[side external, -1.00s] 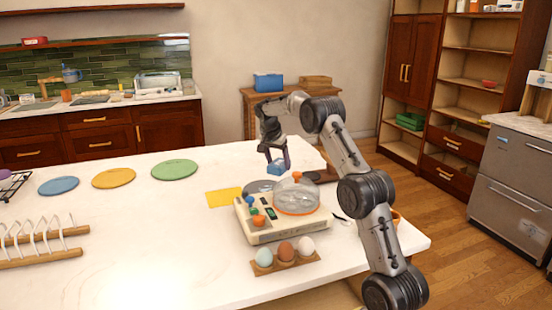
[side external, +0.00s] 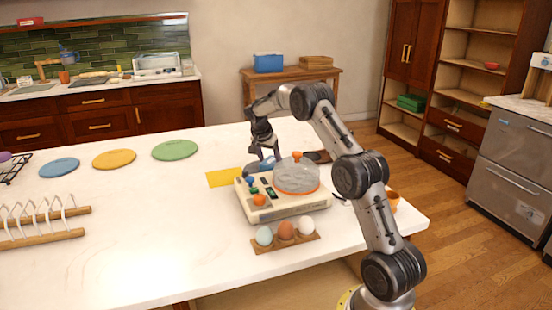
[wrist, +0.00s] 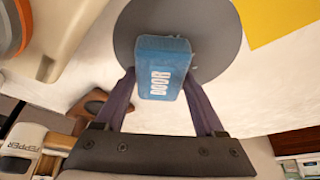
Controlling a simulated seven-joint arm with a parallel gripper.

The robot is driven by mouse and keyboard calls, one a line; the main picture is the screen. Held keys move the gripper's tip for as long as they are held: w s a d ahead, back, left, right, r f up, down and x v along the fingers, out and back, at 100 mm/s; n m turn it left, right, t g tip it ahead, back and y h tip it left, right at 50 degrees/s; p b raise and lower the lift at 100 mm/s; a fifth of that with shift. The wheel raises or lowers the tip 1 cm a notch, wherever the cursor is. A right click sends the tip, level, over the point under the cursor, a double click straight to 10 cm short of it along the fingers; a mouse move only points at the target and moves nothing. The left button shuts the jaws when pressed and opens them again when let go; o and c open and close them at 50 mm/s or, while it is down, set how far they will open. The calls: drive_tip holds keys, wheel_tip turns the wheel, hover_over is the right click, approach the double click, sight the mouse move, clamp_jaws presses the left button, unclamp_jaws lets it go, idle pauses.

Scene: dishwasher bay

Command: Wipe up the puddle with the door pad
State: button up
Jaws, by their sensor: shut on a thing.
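In the side view my gripper (side external: 266,156) is low behind the cream appliance, and the pad is mostly hidden there. In the wrist view the pad overlaps a round grey disc (wrist: 215,35); I cannot tell whether they touch. Small pale glints show beside the pad, but I cannot make out a clear puddle outline.
The cream appliance (side external: 287,208) with a clear domed lid (side external: 296,176) stands close in front of my gripper. An egg holder (side external: 287,242) is nearer. A yellow sheet (side external: 224,178) lies to the left. The counter's left middle is clear around several coloured discs.

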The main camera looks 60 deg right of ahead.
drive_tip(key=w+a, duration=0.2)
drive_tip(key=a, duration=0.1)
drive_tip(key=shift+w, duration=0.4)
drive_tip(key=shift+s+d, duration=2.45)
drive_tip(key=shift+s, duration=0.05)
drive_tip(key=shift+d+r, duration=0.1)
drive_tip(key=shift+r, duration=4)
